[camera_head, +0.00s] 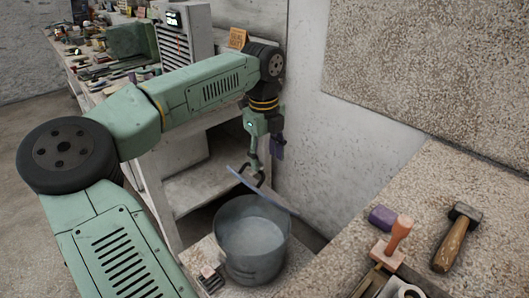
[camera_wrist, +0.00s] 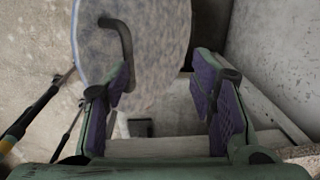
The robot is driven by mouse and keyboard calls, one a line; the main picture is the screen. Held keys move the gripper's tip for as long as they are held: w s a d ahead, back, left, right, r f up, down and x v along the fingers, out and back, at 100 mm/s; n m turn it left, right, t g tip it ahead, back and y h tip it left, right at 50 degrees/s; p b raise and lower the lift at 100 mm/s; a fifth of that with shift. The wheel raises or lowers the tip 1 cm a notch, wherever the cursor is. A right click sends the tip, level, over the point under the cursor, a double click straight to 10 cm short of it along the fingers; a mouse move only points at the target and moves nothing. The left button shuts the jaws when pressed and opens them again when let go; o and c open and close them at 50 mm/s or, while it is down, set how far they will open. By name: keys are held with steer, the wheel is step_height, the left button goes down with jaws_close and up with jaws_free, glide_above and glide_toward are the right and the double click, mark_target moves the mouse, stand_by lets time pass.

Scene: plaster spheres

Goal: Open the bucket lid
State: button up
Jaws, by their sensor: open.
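The grey metal bucket (camera_head: 252,262) stands low beside the shelf in the head view, with its inside visible from above. Its lid (camera_head: 284,206) is a thin bluish edge sloping down to the right above the bucket's back rim, tilted up off the opening. In the wrist view the lid (camera_wrist: 160,45) is a large mottled disc with a dark curved handle (camera_wrist: 126,38). My gripper (camera_head: 264,160) is just above the lid. In the wrist view its purple-padded fingers (camera_wrist: 165,78) are spread apart with nothing gripped. The handle's end lies close to the left finger; contact is unclear.
A stone counter (camera_head: 345,240) at right holds a hammer (camera_head: 456,238), a wooden-handled stamp (camera_head: 395,240) and a purple block (camera_head: 382,217). A cluttered workbench (camera_head: 95,90) is at the back left. The wall is close behind the bucket.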

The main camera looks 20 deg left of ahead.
steer(key=shift+d+f, duration=0.35)
steer(key=shift+d, duration=0.05)
steer(key=shift+a, duration=0.1)
steer(key=shift+w+d+r+p, duration=0.55)
steer(key=shift+w+r+p, duration=0.6)
steer(key=shift+r+p, duration=0.45)
steer(key=shift+w+d+r+p, duration=0.55)
steer(key=shift+w+r+p, duration=0.75)
steer(key=shift+r, duration=0.5)
steer(key=shift+w+d+r+p, duration=0.55)
steer(key=shift+w+r+p, duration=0.5)
steer(key=shift+r+p, duration=0.55)
steer(key=shift+r, duration=0.15)
steer(key=r, duration=1.2)
steer(key=shift+s+a, duration=0.1)
steer(key=shift+s, duration=0.2)
steer(key=shift+f, duration=0.1)
